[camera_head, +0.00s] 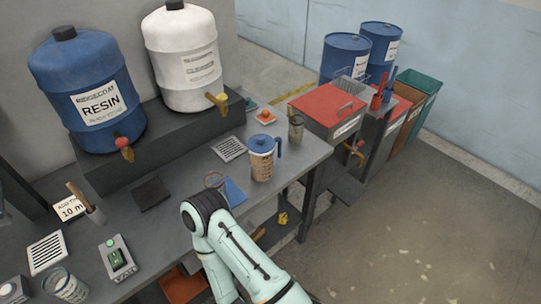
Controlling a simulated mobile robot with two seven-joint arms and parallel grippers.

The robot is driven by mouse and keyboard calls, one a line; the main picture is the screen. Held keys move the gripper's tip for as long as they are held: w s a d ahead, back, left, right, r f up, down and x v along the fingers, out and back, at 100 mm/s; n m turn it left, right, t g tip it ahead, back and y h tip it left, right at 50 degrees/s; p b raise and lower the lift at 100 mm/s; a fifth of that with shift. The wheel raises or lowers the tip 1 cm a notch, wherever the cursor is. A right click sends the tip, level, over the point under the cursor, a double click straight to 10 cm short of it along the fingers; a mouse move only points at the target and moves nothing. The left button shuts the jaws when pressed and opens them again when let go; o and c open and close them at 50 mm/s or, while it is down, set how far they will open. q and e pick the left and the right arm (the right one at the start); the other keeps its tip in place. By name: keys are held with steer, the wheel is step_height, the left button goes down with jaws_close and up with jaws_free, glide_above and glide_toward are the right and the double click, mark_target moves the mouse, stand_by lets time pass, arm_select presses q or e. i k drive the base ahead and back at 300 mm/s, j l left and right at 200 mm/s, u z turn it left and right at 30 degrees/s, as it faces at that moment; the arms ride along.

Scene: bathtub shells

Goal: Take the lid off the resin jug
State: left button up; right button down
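The jug (261,166) stands upright on the grey bench near its right end. It is see-through with dark markings and tan contents, and has a blue handle on its right side. Its blue lid (261,142) sits on top. A big blue drum labelled RESIN (100,105) stands on the dark riser at the left, with a red and yellow tap. One of my pale green arms rises from the bottom, its dark joint in front of the bench edge. Neither gripper shows, and nothing of mine touches the jug.
A white drum (185,65) stands beside the blue one. A grey-green cup (296,128) stands right of the jug, and a blue sheet (233,192) lies to its left. A switch box (116,258) and a clear beaker (66,286) are at front left. A red-topped cabinet (328,104) stands beyond the bench.

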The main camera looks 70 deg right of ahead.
mark_target(258, 143)
steer(key=z, duration=2.3)
steer(key=l, duration=0.15)
steer(key=i, duration=0.05)
